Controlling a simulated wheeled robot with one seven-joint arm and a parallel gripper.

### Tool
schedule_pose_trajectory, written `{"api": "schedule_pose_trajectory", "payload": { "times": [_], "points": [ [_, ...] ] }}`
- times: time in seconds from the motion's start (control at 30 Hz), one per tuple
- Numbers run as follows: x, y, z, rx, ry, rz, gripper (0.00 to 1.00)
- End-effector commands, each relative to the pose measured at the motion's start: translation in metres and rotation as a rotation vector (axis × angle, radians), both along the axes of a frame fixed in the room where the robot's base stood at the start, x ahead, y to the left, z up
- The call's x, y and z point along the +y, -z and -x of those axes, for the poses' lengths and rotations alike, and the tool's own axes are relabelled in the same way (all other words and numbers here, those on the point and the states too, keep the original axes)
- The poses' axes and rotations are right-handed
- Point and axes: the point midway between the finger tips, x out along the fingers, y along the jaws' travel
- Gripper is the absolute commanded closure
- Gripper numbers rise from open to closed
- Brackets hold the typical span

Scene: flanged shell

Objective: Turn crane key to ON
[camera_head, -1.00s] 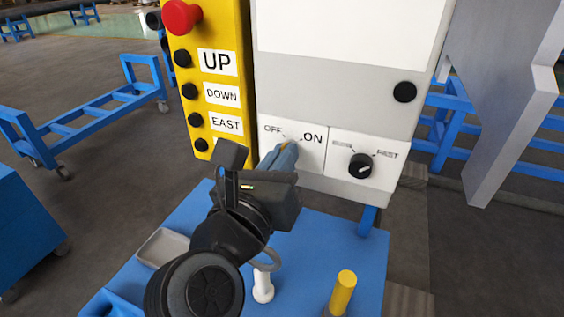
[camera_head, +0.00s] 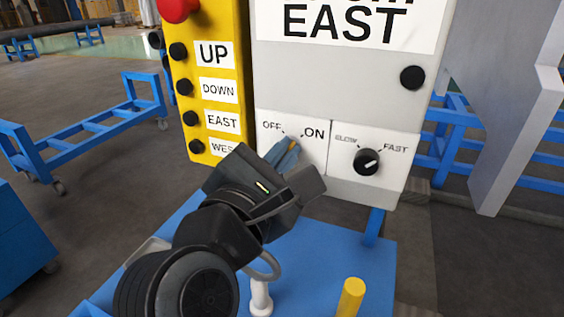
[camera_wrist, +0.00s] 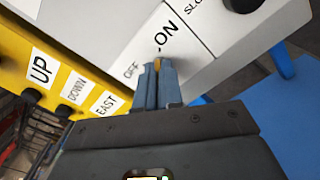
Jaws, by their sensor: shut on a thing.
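The crane key sits in the switch on a white panel between the OFF and ON marks. Only a small yellow-brown bit of the key (camera_wrist: 157,62) shows between my fingertips in the wrist view. My gripper (camera_head: 287,152) is shut on the key, with its blue-grey fingers against the panel. The fingers lean up and to the right, toward the ON label (camera_head: 314,134). The OFF label (camera_head: 272,126) is to the left of the fingers. Most of the key and its exact angle are hidden by the fingers.
A black SLOW/FAST knob (camera_head: 366,162) is just right of the switch. A yellow pendant (camera_head: 213,90) with black buttons and a red knob (camera_head: 178,8) stands at left. A blue table (camera_head: 310,260) below holds a yellow peg (camera_head: 351,297) and a white post (camera_head: 261,296). A grey plate (camera_head: 500,120) stands at right.

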Motion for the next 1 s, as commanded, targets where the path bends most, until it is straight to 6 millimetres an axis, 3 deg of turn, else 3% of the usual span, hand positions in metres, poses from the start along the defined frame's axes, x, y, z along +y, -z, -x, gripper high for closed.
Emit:
{"api": "schedule_pose_trajectory", "payload": {
  "times": [0.33, 0.87, 0.9, 1.0],
  "points": [
    [0.0002, 0.0012, -0.0002, -0.043, 0.0, -0.122, 1.0],
    [0.0001, 0.0006, -0.0003, -0.049, -0.001, -0.138, 1.0],
    [0.0001, 0.0006, -0.0003, -0.049, -0.001, -0.138, 0.9],
    [0.0, 0.0004, -0.0002, -0.049, -0.001, -0.138, 0.8]
  ]
}}
